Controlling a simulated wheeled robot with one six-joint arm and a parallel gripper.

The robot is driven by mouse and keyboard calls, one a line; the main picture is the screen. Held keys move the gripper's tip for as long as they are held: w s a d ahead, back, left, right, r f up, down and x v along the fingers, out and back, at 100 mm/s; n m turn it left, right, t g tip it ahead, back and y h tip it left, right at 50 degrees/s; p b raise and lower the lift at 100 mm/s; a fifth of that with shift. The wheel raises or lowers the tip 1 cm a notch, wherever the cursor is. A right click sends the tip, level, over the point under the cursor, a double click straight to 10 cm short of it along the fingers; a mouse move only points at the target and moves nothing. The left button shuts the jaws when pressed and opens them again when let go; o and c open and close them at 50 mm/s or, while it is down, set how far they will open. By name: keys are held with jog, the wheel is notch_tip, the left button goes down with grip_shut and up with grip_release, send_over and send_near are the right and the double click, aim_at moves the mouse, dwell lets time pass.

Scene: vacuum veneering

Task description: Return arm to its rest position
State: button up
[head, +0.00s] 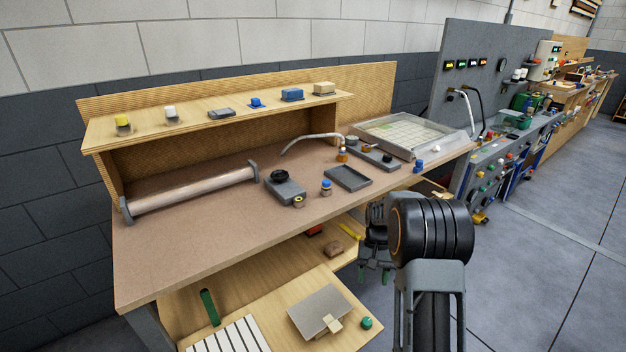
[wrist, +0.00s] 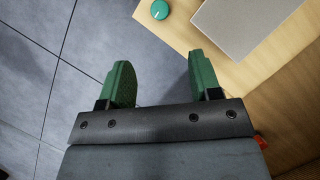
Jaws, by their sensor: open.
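My gripper (wrist: 162,83) shows in the wrist view with its two green fingers apart and nothing between them. It points down past the edge of a light wood shelf, over the grey floor. In the head view my black and grey arm stands at the front right of the bench, and the green fingertips (head: 374,274) show small below its folded links. The gripper touches nothing that I can see.
The workbench (head: 190,245) carries a roller, a grey device, a dark tray (head: 348,177) and a framed glass-topped box (head: 405,134). Below, a pulled-out wood shelf holds a grey plate (head: 318,309) and a green knob (head: 366,323). The floor at right (head: 560,270) is clear.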

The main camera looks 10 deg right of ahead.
jog(key=s+a+r+n+t+p, duration=0.1)
jog(key=s+a+r+t+p, duration=0.1)
jog(key=r, duration=0.7)
jog(key=s+a+r+n+t+h+p, duration=0.1)
jog(key=s+a+r+t+p, duration=0.2)
jog(key=s+a+r+p, duration=0.2)
jog(key=s+a+r+n+t+p, duration=0.2)
jog(key=s+r, duration=0.6)
jog(key=r, duration=0.5)
jog(key=shift+s+a+t+h+p, duration=0.4)
jog(key=shift+a+p, duration=0.35)
jog(key=shift+p, duration=0.65)
jog(key=shift+c, duration=0.2)
